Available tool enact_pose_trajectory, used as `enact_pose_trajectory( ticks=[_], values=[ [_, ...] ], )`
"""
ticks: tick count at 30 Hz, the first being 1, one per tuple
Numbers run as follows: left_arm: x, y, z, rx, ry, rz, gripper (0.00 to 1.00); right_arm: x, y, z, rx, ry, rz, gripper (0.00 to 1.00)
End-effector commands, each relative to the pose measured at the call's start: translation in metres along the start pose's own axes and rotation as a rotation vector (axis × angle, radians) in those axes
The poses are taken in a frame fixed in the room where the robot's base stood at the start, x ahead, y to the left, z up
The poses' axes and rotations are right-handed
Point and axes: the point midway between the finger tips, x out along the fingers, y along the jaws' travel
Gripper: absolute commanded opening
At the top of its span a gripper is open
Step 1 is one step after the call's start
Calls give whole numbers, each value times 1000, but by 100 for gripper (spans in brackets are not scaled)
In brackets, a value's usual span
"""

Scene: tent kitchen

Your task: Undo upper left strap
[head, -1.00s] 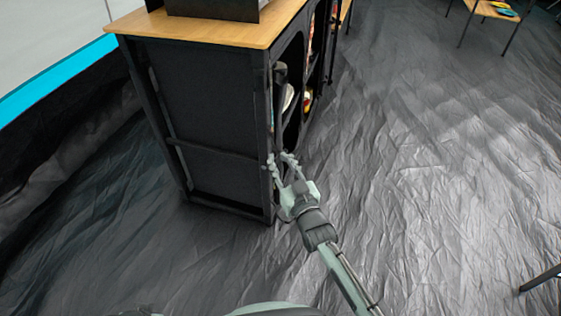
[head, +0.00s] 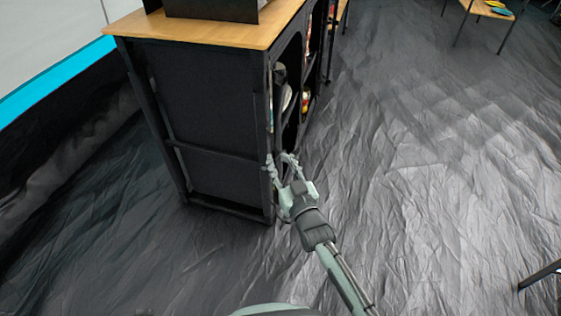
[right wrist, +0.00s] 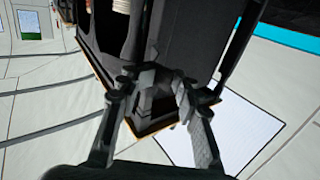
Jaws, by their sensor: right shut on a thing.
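The black fabric cabinet (head: 205,100) with a wooden top (head: 215,32) stands at the left centre of the head view. Its open shelf front faces right. My right gripper (head: 280,158) is at the cabinet's front corner, about halfway down, with a finger on each side of the corner edge. The right wrist view shows its fingers (right wrist: 160,85) around a dark part of the cabinet (right wrist: 190,40). They are closed on that part. I cannot make out the strap as a separate piece; it may be hidden by the fingers. My left gripper is out of view.
Items sit on the cabinet shelves (head: 286,98), and a dark box (head: 212,10) stands on the top. A small wooden table (head: 490,10) is at the far right. The tent wall (head: 50,40) is on the left.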

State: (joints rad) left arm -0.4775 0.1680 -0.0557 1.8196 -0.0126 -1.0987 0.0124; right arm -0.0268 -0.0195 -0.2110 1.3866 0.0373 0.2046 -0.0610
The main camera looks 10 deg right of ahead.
Motion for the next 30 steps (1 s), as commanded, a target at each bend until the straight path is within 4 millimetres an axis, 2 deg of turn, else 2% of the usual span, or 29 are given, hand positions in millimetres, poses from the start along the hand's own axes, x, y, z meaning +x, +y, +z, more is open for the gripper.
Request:
enact_pose_trajectory(
  ticks=[1, 5, 12, 18, 30],
  values=[
    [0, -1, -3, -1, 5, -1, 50, 3, -3, -6, 0, 10, -4, 26],
    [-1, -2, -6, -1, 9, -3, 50, -6, -3, -4, 1, 9, -4, 26],
    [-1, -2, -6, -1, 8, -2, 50, -48, -1, -1, 0, 2, -2, 26],
    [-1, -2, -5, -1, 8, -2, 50, -71, 0, -1, 0, 2, -1, 26],
    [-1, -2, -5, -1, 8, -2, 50, -75, 0, -1, 0, 2, -1, 26]
  ],
)
